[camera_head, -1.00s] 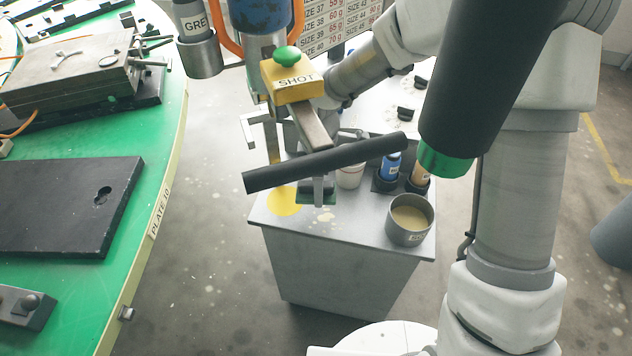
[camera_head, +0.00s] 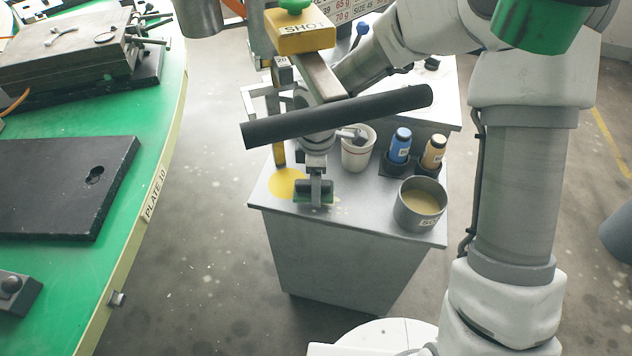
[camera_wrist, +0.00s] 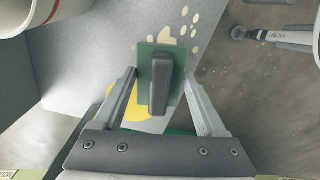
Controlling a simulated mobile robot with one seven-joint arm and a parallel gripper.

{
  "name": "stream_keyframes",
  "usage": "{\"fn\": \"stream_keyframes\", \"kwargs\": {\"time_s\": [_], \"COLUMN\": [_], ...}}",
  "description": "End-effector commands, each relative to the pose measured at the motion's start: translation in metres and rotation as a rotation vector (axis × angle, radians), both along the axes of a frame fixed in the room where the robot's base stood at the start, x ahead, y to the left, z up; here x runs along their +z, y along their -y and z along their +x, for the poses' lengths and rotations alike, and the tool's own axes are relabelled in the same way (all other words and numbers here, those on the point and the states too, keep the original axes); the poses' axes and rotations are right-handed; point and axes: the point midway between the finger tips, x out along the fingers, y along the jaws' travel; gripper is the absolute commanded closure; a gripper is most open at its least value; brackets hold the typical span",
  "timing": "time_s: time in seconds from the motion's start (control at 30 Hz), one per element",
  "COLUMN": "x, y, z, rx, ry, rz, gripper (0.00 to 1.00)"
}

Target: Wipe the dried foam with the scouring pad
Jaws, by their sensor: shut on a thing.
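The scouring pad shows in the wrist view as a green pad (camera_wrist: 145,70) with a dark grip block (camera_wrist: 160,82) on it. My gripper (camera_wrist: 161,78) is shut on it, one finger on each side. In the head view the pad (camera_head: 313,197) is low over the front of the grey cabinet top (camera_head: 275,203); I cannot tell whether it touches. The dried foam (camera_wrist: 194,33) is several cream spots just beyond the pad in the wrist view, partly hidden by it. In the head view it is mostly hidden.
A yellow disc (camera_head: 284,184) lies left of the pad. A metal pot (camera_head: 420,207), a white cup (camera_head: 357,152), a blue bottle (camera_head: 400,146) and an orange bottle (camera_head: 433,152) stand to the right. A dark bar (camera_head: 340,117) and yellow SHOT block (camera_head: 300,35) hang above. The green table (camera_head: 150,130) is left.

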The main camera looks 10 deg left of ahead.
Motion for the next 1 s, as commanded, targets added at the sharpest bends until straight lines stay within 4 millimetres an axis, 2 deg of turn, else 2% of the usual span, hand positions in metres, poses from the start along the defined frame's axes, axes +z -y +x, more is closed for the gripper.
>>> {"fn": "stream_keyframes", "kwargs": {"time_s": [1.0], "x": [-0.014], "y": [0.000], "z": [0.000], "rx": [-0.001], "ry": [0.000], "rz": [-0.001], "gripper": [0.70]}}
